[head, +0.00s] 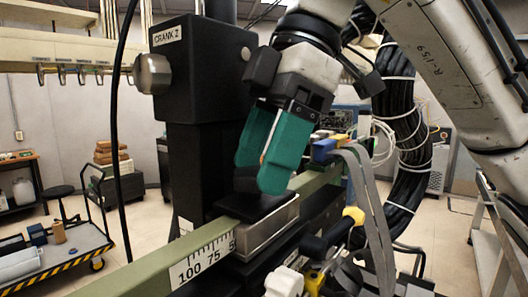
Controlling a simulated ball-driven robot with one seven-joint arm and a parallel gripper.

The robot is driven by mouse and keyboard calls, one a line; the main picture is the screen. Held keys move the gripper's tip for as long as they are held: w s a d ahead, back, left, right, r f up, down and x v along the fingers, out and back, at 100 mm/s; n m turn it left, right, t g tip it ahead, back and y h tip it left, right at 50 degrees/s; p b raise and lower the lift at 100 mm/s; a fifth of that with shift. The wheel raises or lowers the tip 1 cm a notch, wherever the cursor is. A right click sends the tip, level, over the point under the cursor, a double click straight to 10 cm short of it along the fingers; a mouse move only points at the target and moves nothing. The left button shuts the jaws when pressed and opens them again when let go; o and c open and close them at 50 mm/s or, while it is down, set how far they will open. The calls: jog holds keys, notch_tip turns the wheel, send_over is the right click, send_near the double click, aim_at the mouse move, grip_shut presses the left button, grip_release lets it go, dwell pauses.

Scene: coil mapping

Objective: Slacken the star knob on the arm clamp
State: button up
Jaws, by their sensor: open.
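My gripper (259,182), with two green fingers, points down over the clamp block (268,228) on the pale green ruled arm. The fingers are apart, and I see nothing held between them. A dark part (246,181) shows low behind the fingertips, above the black top plate (262,206) of the clamp. It may be the star knob, but the fingers cover much of it and its lobes cannot be made out. I cannot tell whether the fingertips touch it. A pale lobed knob (284,283) also shows at the bottom edge, partly cut off.
The black column with the "CRANK Z" box (176,80) and its metal knob (153,74) stands close left of my gripper. Grey straps (369,205) and a black-and-yellow handle (335,232) are at the right. A cart (65,255) stands at the lower left.

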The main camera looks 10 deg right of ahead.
jog(key=shift+r, duration=0.1)
jog(key=v, duration=1)
jog(key=shift+r, duration=0.25)
jog(key=shift+d, duration=0.15)
